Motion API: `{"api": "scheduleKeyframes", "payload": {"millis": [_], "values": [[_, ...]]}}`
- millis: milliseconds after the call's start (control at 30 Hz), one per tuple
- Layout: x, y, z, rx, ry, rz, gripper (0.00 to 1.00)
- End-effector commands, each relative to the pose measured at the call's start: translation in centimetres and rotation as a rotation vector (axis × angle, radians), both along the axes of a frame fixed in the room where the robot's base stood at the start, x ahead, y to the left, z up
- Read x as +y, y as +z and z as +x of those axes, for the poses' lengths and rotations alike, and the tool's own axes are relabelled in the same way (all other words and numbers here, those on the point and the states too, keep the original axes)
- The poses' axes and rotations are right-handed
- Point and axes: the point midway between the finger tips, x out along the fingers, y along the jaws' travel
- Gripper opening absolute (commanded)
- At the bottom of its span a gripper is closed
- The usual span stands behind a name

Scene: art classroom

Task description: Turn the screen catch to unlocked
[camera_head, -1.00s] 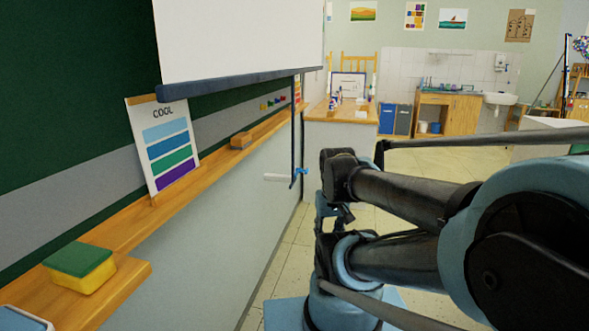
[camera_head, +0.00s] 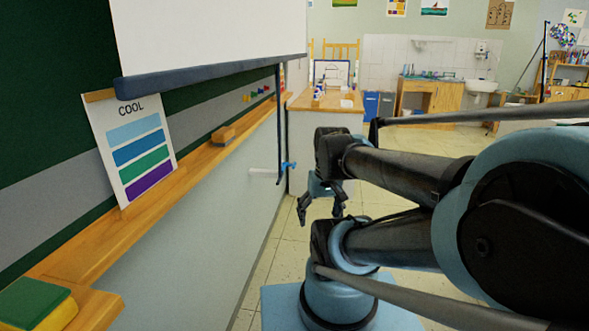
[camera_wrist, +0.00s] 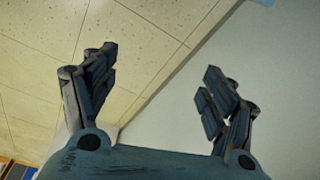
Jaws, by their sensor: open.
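The screen catch (camera_head: 288,165) is a small blue handle at the foot of a dark vertical rod, beside a pale horizontal bar on the wall below the board. The rolled-down white screen (camera_head: 210,35) hangs above it with a dark blue bottom bar. My gripper (camera_head: 320,213) is to the right of the catch and lower in the picture, apart from it, fingers pointing down. In the wrist view the gripper (camera_wrist: 160,78) has its two fingers spread, with nothing between them but floor and pale wall. The catch's exact setting is too small to tell.
A wooden ledge (camera_head: 150,213) runs along the board, holding a COOL colour chart (camera_head: 130,145), an eraser (camera_head: 223,135) and a green-yellow sponge (camera_head: 38,303). A counter (camera_head: 325,102) stands beyond the catch. The tiled floor (camera_head: 285,255) beside the wall is clear.

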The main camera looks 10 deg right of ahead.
Motion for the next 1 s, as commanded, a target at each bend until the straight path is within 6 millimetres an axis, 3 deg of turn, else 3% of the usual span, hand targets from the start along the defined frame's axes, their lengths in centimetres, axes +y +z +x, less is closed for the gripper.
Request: {"api": "scheduleKeyframes", "payload": {"millis": [133,500,1000], "values": [[1.9,2.1,2.6,0.012,0.075,0.066,0.78],[4.1,5.9,10.8,-0.004,0.238,0.251,0.78],[4.2,8.5,23.9,-0.138,0.467,0.489,0.78]]}}
